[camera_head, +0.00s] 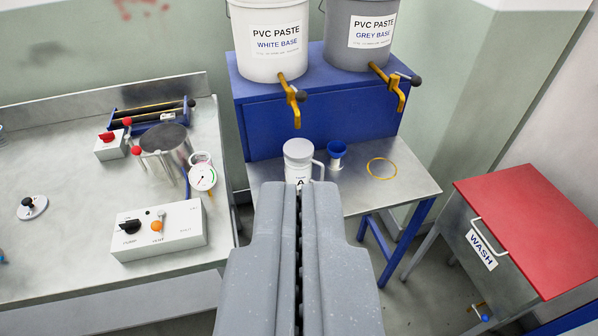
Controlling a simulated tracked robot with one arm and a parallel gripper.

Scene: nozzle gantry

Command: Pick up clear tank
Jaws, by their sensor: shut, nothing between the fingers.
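A cylindrical vessel (166,150) with a greyish, glassy or metallic look stands on the left steel bench. It looks the most like the clear tank, but I cannot tell for sure. A red-knobbed fitting is at its left and a round gauge (203,177) at its right. My gripper (300,187) is shut and empty, pointing forward at the lower middle. It is well to the right of the vessel and apart from it. A white lidded jug (298,153) marked A stands beyond the fingertips, its lower part hidden by them.
A control box (158,230) with knobs sits at the left bench's front. White (268,40) and grey (358,35) PVC paste buckets with taps stand on a blue stand (262,120). A blue cup (336,154) and yellow ring (382,169) are nearby. A red-topped wash unit (530,220) is right.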

